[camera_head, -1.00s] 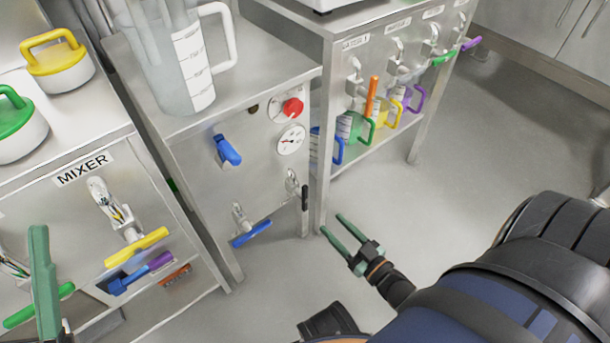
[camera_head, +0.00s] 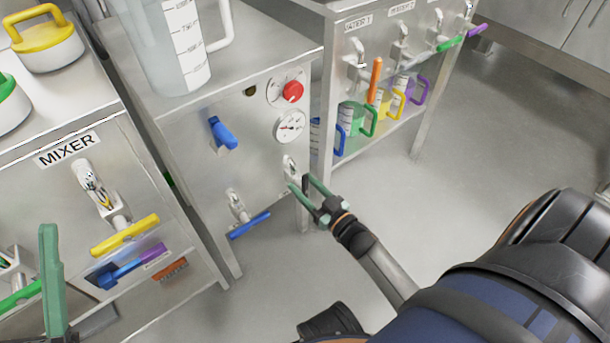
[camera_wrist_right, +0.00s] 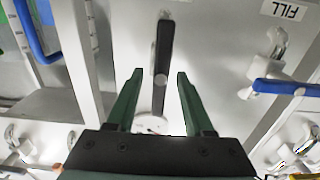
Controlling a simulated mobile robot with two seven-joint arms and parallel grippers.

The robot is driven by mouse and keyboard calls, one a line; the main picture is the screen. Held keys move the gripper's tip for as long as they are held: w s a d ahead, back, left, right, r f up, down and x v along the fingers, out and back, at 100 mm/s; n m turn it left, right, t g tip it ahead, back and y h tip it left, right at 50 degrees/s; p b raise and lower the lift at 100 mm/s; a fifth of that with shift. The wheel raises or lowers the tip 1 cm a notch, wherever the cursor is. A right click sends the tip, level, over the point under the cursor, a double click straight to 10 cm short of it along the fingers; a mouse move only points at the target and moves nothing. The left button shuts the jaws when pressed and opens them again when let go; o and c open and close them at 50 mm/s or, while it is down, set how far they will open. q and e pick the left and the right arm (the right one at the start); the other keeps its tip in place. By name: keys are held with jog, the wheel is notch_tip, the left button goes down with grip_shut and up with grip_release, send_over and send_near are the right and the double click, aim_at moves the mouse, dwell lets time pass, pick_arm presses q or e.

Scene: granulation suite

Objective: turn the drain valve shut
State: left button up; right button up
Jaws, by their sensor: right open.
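The valve with a black lever, which I take to be the drain valve (camera_head: 290,166), is low on the right of the steel cabinet's front. Its label is not readable. In the right wrist view its black lever (camera_wrist_right: 163,45) points along the fingers' direction, between the two fingertips in the picture. My right gripper (camera_head: 299,183) is open at this valve and partly hides the lever in the head view; it also shows in the right wrist view (camera_wrist_right: 160,72). I see no clear contact. My left gripper (camera_head: 48,235) shows only one green finger at lower left.
A blue-handled valve (camera_head: 248,224) sits left of the black one; a FILL label (camera_wrist_right: 290,10) is near it. A blue knob (camera_head: 224,134), a gauge (camera_head: 289,126) and a red knob (camera_head: 292,92) are above. A rack leg (camera_head: 325,130) stands close on the right.

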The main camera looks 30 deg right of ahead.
grip_shut()
dwell(0.3)
dwell(0.3)
